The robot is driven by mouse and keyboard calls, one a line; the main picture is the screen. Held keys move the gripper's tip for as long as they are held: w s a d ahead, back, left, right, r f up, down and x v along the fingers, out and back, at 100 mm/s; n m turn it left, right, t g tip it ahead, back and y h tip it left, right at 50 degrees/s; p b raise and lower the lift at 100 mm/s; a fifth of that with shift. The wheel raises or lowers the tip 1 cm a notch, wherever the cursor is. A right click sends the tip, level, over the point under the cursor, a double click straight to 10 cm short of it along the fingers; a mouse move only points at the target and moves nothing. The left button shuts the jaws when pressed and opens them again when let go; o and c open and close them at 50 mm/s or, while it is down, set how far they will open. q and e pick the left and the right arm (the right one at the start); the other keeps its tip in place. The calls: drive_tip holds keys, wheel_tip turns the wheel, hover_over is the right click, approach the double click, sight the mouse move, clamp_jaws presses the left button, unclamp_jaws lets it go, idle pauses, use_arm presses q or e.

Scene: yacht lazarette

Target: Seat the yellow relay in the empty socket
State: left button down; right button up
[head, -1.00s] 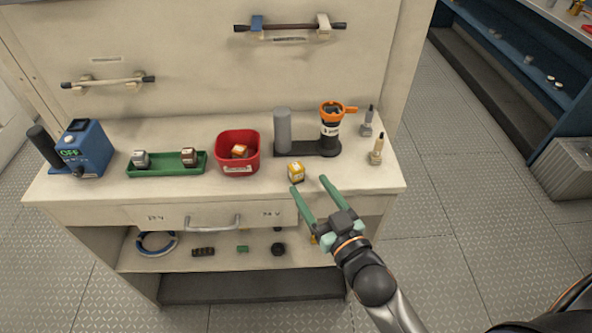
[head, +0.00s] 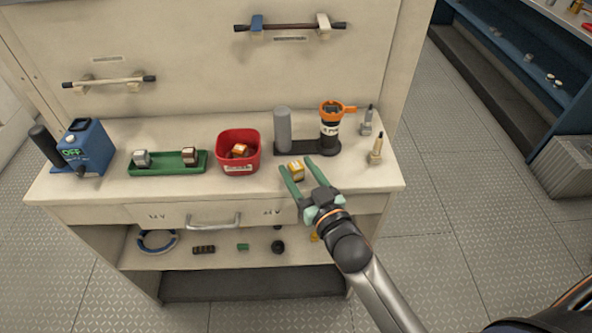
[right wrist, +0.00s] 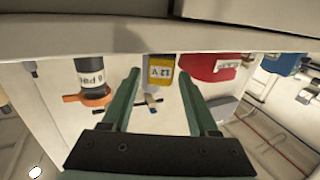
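The yellow relay (head: 297,171), with a pale top, stands on the bench top near its front edge. It also shows in the right wrist view (right wrist: 161,70), with a "12 V" label. My right gripper (head: 296,162) is open, its green fingers pointing at the relay. The relay shows between the fingertips, and I see no grip on it. A green tray (head: 168,169) at the left holds a grey relay (head: 141,158) and a brown relay (head: 189,156), with a gap between them. I cannot make out the empty socket. My left gripper is not in view.
A red bin (head: 238,165) holding an orange-topped relay stands left of the yellow relay. Behind stand a grey cylinder (head: 282,130) and a black-and-orange holder (head: 330,135). Two small upright parts (head: 376,150) stand at right. A blue box (head: 85,150) marked "OFF" stands far left.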

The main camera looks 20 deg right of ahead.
clamp_jaws()
drive_tip(key=shift+r, duration=0.15)
idle(0.4)
